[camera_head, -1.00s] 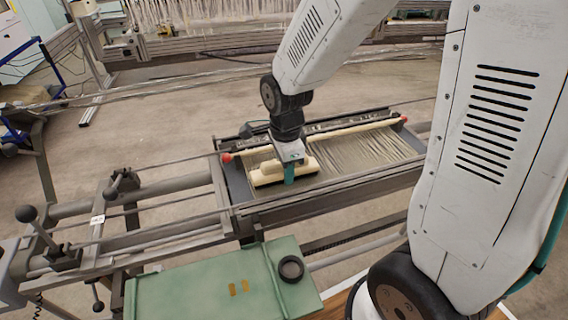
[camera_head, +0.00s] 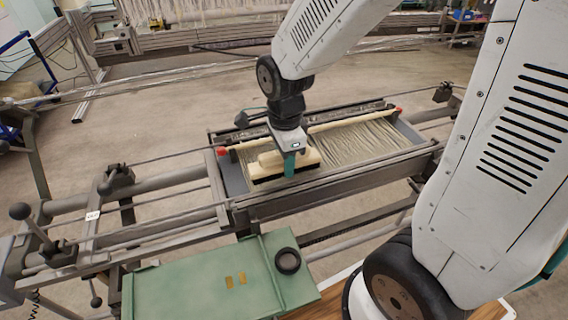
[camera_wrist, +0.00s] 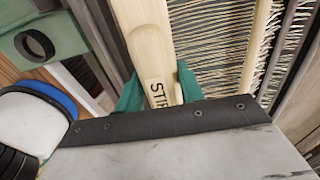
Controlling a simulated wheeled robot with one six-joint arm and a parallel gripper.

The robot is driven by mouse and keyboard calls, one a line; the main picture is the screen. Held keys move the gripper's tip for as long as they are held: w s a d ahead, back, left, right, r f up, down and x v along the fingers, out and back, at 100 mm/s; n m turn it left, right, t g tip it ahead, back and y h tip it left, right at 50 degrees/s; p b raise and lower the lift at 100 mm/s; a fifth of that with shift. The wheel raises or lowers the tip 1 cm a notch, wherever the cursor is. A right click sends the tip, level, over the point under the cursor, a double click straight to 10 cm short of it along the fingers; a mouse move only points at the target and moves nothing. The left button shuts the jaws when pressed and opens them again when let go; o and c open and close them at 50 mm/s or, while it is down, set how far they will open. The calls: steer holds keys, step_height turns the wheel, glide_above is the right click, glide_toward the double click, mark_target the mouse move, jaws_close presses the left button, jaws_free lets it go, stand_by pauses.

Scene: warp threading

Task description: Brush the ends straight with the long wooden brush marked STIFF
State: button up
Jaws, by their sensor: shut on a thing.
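The long pale wooden brush (camera_head: 262,171) lies across the near left part of the framed bed, dark along its lower edge. In the wrist view the brush (camera_wrist: 145,30) shows dark lettering, readable as "STI" with the rest cut off. My gripper (camera_head: 289,166) is shut on the brush. In the wrist view my gripper's teal fingers (camera_wrist: 160,92) sit on both sides of it. The pale thread ends (camera_head: 365,138) spread in the bed to the right of the brush, somewhat wavy. They also show beside it in the wrist view (camera_wrist: 220,45). Whether bristles touch threads is hidden.
A pale rod (camera_head: 355,121) with red ends crosses the bed behind the brush. Dark rails of the frame (camera_head: 340,187) run around it. A green table (camera_head: 205,275) with a black ring (camera_head: 287,261) stands in front. Open floor lies behind.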

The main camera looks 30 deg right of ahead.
steer(key=w, duration=0.2)
steer(key=w+f, duration=0.1)
steer(key=w, duration=0.5)
steer(key=shift+w+d+f, duration=0.1)
steer(key=shift+d+f, duration=0.05)
steer(key=shift+d, duration=0.25)
steer(key=shift+f, duration=0.75)
